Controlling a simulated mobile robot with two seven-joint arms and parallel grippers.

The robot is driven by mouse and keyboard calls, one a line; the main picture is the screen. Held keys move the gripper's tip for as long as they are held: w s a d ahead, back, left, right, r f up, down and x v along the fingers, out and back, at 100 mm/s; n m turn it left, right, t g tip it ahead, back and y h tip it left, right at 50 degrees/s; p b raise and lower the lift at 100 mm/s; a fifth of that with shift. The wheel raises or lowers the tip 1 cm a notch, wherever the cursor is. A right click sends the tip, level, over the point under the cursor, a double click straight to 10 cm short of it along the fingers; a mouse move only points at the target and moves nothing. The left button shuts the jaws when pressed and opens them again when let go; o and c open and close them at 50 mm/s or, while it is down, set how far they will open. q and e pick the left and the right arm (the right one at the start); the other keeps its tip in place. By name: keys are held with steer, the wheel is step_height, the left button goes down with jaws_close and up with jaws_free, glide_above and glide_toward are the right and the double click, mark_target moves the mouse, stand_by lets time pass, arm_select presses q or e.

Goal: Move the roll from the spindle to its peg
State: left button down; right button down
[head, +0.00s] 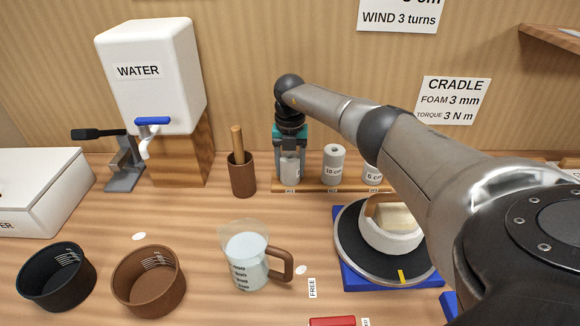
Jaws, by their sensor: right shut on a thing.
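My right arm reaches across from the right, and its gripper (290,158) points down at the back of the table. It is shut on a white roll (290,171) at the left end of the wooden peg rack (312,187). The roll is upright between the fingers; its peg is hidden, and I cannot tell whether the roll is fully seated. Another white roll marked 10 cm (334,166) stands on the rack to its right, then one marked 6 cm (371,174), partly behind my arm. I cannot make out the spindle. My left gripper is not in view.
A brown cup with a wooden handle (242,178) stands just left of the rack. A measuring jug (246,262), two bowls (148,285) and a WATER tank (155,80) are further left. A turntable (352,247) holding a white bowl stands at right.

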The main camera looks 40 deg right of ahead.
stand_by(0.6)
steer(key=shift+c, duration=0.6)
jaws_free()
step_height(320, 180, up, 7)
steer(key=p, duration=0.7)
steer(key=shift+r, duration=0.15)
